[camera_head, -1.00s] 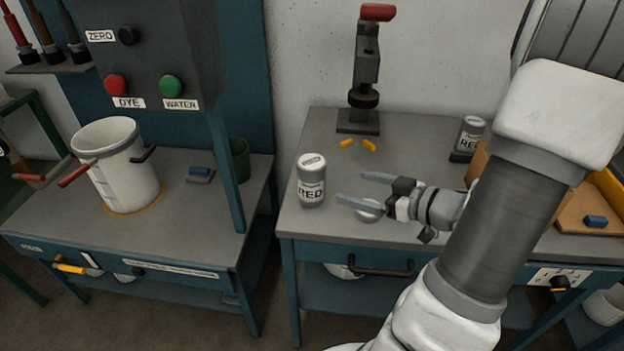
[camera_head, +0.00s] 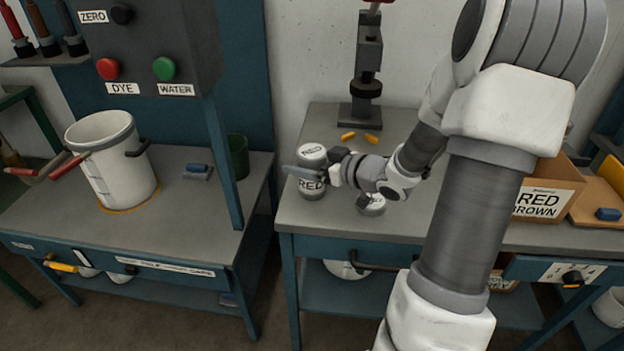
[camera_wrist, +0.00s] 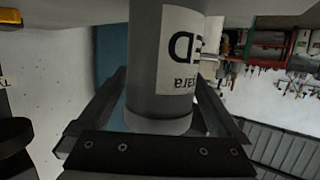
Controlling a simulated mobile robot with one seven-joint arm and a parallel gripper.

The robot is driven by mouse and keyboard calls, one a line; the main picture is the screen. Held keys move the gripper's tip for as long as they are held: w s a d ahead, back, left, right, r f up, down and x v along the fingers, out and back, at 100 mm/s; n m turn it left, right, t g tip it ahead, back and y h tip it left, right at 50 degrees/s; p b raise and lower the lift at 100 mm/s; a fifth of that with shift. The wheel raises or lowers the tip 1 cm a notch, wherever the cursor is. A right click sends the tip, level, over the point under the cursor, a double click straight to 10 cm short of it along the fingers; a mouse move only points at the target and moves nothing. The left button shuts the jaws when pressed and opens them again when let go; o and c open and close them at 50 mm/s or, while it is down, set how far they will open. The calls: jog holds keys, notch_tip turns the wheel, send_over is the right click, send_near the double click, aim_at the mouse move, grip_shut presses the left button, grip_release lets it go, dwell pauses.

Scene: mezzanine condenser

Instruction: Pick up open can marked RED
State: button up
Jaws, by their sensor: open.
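A grey can (camera_head: 311,186) with a white label marked RED stands upright near the left front of the right-hand bench. Its pale top carries lettering. In the wrist view the can (camera_wrist: 172,75) appears upside down and fills the middle, with part of its label showing. My gripper (camera_head: 306,173) is open, its fingers level with the can's upper body. In the wrist view my gripper's (camera_wrist: 163,100) two fingers lie on either side of the can. I cannot tell whether they touch it.
A round pale object (camera_head: 374,204) lies on the bench beneath my wrist. Two yellow pieces (camera_head: 359,137) lie before a press stand (camera_head: 367,85). A box marked RED BROWN (camera_head: 541,203) stands at right. A white bucket (camera_head: 112,160) stands on the left bench.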

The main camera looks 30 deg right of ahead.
jog(key=shift+x, duration=0.8)
jog(key=c, duration=1.6)
jog(key=shift+r, duration=0.15)
